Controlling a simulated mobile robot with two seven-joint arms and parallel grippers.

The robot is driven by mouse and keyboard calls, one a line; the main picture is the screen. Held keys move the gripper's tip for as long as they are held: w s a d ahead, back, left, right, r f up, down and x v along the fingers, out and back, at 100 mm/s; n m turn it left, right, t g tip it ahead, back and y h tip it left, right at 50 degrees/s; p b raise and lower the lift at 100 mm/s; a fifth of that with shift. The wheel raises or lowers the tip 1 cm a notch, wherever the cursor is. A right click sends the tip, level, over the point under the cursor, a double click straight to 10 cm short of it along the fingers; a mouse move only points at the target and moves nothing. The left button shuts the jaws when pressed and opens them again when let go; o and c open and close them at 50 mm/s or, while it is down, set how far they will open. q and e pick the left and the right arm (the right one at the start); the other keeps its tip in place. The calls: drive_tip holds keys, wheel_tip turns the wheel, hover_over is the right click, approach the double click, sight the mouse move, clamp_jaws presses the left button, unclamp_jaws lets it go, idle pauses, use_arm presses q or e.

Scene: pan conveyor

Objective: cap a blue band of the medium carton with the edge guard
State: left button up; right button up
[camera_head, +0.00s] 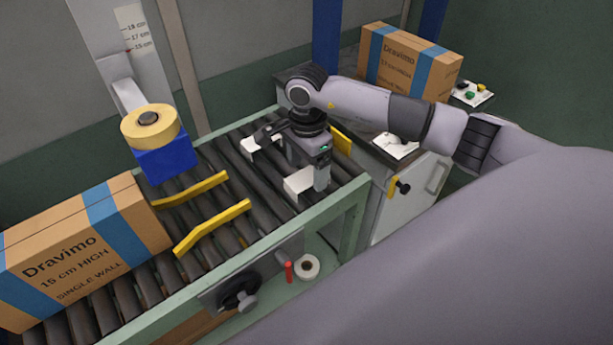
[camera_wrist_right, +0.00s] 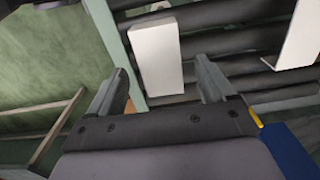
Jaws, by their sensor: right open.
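A brown Dravimo carton (camera_head: 75,245) with blue bands (camera_head: 117,222), marked 15 cm high, lies on the roller conveyor at the left. Two white pieces, one near the front rail (camera_head: 299,182) and one farther back (camera_head: 252,149), sit beside my right gripper (camera_head: 297,160); they look like the edge guard, but whether they join is hidden. In the right wrist view the nearer white piece (camera_wrist_right: 157,58) shows beyond and between the open fingers (camera_wrist_right: 162,75), the other (camera_wrist_right: 298,40) at the right. The jaws hold nothing visible. My left gripper is out of view.
Yellow guide bars (camera_head: 212,227) cross the rollers right of the carton. A blue block with a tape roll (camera_head: 150,128) hangs above. A second Dravimo carton (camera_head: 408,62) stands at the back right. The rollers between bars and gripper are clear.

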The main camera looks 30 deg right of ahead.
drive_tip(key=shift+f, duration=0.8)
drive_tip(key=c, duration=1.1)
drive_tip(key=shift+r, duration=0.15)
